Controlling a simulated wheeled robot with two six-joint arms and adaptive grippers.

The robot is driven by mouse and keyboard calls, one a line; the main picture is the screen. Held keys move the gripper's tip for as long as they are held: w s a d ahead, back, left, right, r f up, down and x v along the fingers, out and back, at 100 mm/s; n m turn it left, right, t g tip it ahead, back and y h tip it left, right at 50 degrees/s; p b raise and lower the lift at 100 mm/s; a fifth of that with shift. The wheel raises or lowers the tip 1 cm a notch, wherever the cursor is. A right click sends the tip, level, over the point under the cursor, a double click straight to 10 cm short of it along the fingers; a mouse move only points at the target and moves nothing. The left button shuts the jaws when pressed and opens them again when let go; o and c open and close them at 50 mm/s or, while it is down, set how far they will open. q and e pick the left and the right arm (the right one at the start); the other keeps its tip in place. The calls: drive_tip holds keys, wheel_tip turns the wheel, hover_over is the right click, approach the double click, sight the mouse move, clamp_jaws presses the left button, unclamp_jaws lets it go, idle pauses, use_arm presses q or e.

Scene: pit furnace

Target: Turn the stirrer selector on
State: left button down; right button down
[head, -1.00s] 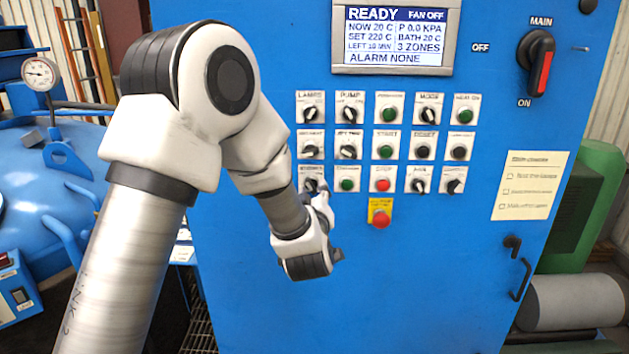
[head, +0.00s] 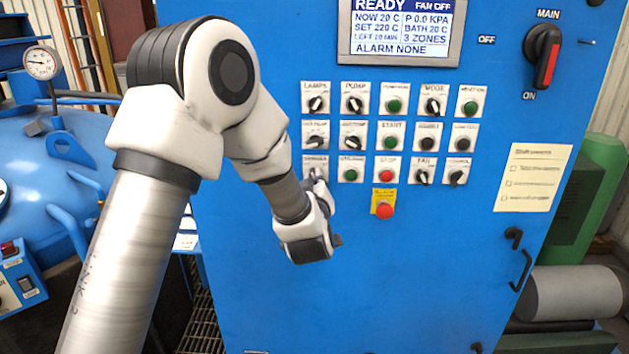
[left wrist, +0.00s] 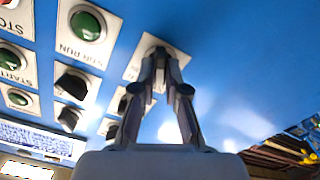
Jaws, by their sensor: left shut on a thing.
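The stirrer selector (head: 310,163) is at the left end of the panel's bottom row, with a small white plate. Its plate also shows in the left wrist view (left wrist: 138,65). My left gripper (head: 317,181) reaches it from below. In the left wrist view its two fingers (left wrist: 160,62) come together on the selector's knob, shut on it. The fingers cover most of the knob, so I cannot tell which way it points. My right gripper is not in view.
A green button (head: 351,175), labelled STIR RUN in the left wrist view, sits right beside the selector. A red stop button (head: 387,175) and a red button on a yellow plate (head: 384,210) are farther right. Other selectors (head: 316,137) sit close above. Below the panel is bare blue cabinet.

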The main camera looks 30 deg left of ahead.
use_arm(q)
drive_tip(key=m, duration=0.5)
drive_tip(key=m+p, duration=0.1)
drive_tip(key=m, duration=0.5)
drive_tip(key=shift+w+d+r, duration=0.1)
drive_tip(key=shift+d+r, duration=0.05)
drive_tip(key=shift+r, duration=0.05)
drive_tip(key=shift+m, duration=0.3)
drive_tip(key=c, duration=1.2)
unclamp_jaws()
drive_tip(key=shift+f, duration=0.1)
